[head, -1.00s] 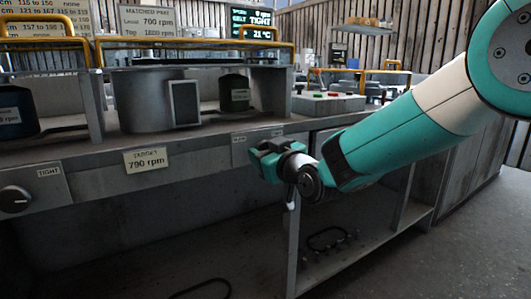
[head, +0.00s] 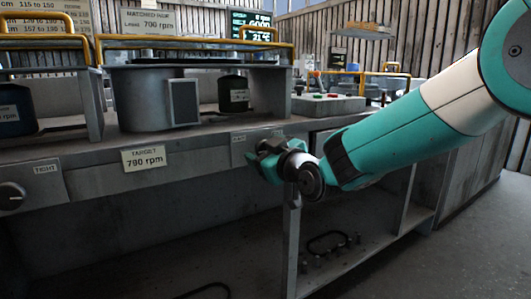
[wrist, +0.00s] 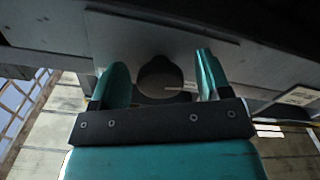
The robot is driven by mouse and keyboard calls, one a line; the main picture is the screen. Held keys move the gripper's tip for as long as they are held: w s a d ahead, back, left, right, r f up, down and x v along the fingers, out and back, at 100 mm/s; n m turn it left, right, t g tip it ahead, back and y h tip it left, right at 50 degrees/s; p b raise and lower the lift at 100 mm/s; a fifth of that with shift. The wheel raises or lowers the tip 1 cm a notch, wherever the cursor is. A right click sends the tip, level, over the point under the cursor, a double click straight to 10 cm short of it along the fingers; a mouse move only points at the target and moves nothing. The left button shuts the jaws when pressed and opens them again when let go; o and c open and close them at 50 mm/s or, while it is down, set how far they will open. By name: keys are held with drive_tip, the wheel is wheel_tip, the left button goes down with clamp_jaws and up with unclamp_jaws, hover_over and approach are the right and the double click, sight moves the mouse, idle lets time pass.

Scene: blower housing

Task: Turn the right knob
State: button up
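The right knob (wrist: 160,78) shows in the wrist view as a dark round knob with a pale pointer line, on a grey plate under the bench edge. My gripper (wrist: 160,88) is open, with one teal finger on each side of the knob. A gap shows between the knob and each finger, so I see no contact. In the head view my gripper (head: 258,160) is at the right part of the bench front and hides the knob. The left knob (head: 11,196) sits on the panel at far left, beside a "TIGHT" label (head: 45,169).
A "TARGET 790 rpm" card (head: 144,158) is on the bench front between the knobs. Above stands a grey blower housing (head: 140,100) under a yellow rail (head: 190,42). A grey box with coloured buttons (head: 328,105) is behind my arm. An open shelf (head: 335,262) lies below.

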drive_tip(key=v, duration=1.7)
drive_tip(key=shift+s+d, duration=0.2)
